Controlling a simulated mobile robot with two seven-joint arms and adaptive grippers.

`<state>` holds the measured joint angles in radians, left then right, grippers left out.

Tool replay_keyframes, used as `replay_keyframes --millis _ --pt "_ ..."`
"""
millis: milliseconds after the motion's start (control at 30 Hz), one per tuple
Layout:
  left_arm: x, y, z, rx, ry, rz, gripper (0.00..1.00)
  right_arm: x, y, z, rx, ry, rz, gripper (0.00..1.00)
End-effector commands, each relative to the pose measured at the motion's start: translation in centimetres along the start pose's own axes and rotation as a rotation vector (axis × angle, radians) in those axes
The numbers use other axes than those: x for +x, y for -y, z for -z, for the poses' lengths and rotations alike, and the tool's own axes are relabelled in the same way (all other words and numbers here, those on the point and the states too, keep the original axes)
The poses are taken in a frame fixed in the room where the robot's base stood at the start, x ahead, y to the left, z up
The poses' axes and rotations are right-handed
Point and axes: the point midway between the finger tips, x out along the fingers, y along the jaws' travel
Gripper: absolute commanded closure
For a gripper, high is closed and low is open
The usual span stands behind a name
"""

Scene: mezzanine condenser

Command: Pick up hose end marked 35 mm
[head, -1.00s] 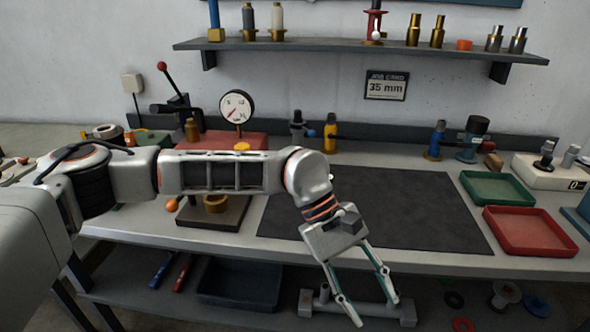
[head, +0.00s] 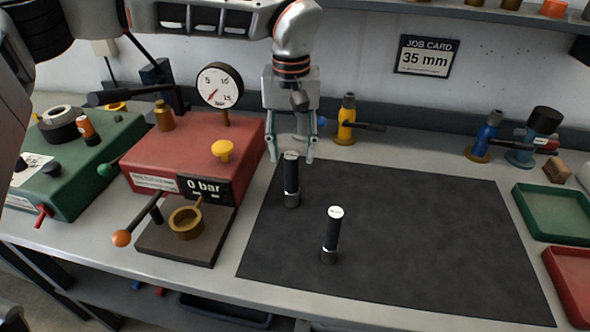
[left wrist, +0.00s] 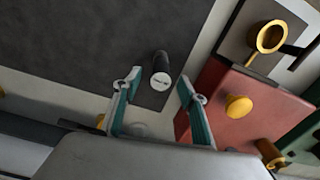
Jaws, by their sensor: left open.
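Two black hose ends with pale round tops stand upright on the dark mat (head: 420,230). One (head: 291,185) is near the mat's back left corner; the other (head: 332,235) is nearer the front. Marks on their tops are too small to read. The job card (head: 425,57) on the wall reads 35 mm. My left gripper (head: 291,159) points down, open and empty, at the back hose end. In the left wrist view one hose end (left wrist: 160,72) shows just beyond and between the fingertips (left wrist: 159,79), apart from both. My right gripper is not in view.
Left of the mat stands a red press unit (head: 190,150) with a gauge (head: 219,86) and a 0 bar display. A yellow fitting (head: 346,120) and blue fitting (head: 487,135) stand behind the mat. Green (head: 553,212) and red trays lie at right. The mat's right side is clear.

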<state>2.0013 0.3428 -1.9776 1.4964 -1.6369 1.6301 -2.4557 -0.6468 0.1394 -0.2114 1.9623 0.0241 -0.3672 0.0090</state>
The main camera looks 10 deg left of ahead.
Motion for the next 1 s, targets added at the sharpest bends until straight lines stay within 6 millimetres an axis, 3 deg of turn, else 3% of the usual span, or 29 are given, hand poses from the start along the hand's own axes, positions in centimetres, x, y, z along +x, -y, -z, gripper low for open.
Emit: replay_keyframes --millis 233,367,633,900,1000 --pt "2.5 0.1 0.0 -0.001 0.004 0.001 0.58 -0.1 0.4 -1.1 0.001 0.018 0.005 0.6" --pt "3.4 0.1 0.2 -0.001 0.003 0.001 0.58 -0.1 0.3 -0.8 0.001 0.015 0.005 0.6" --pt "7.0 0.2 0.6 0.0 0.004 0.001 0.58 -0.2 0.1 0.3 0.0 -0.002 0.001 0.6" --pt "7.7 0.2 0.6 -0.001 0.002 0.0 0.58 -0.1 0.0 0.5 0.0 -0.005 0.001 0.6" --pt "7.7 0.2 0.6 -0.001 0.002 0.0 0.81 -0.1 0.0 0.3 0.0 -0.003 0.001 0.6"
